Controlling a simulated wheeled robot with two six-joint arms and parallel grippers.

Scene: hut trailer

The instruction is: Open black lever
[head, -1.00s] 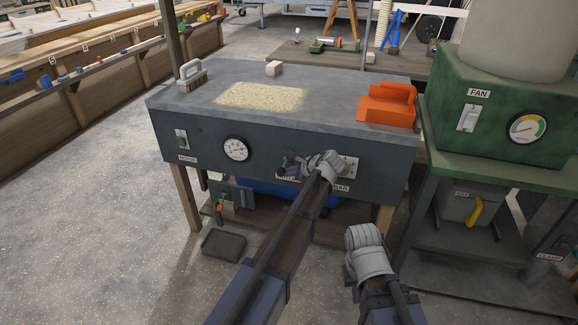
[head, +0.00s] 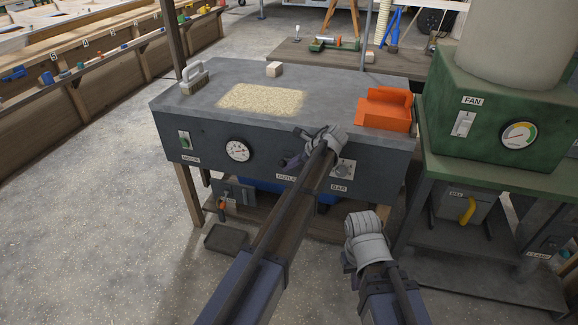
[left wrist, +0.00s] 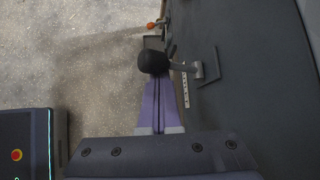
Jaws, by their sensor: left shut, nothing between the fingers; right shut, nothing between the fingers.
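The black lever shows in the left wrist view as a round black knob (left wrist: 153,62) on a short arm, fixed to a square plate (left wrist: 207,66) on the dark panel. My right gripper (head: 364,224) is shut and empty, low in front of the bench.
The grey bench (head: 330,80) carries a brush (head: 194,80), a wood block (head: 274,69), sawdust and an orange tool (head: 386,108). Its front has a gauge (head: 238,150), a green switch (head: 184,140) and a BAR dial. A green fan unit (head: 510,125) stands right. Floor at left is clear.

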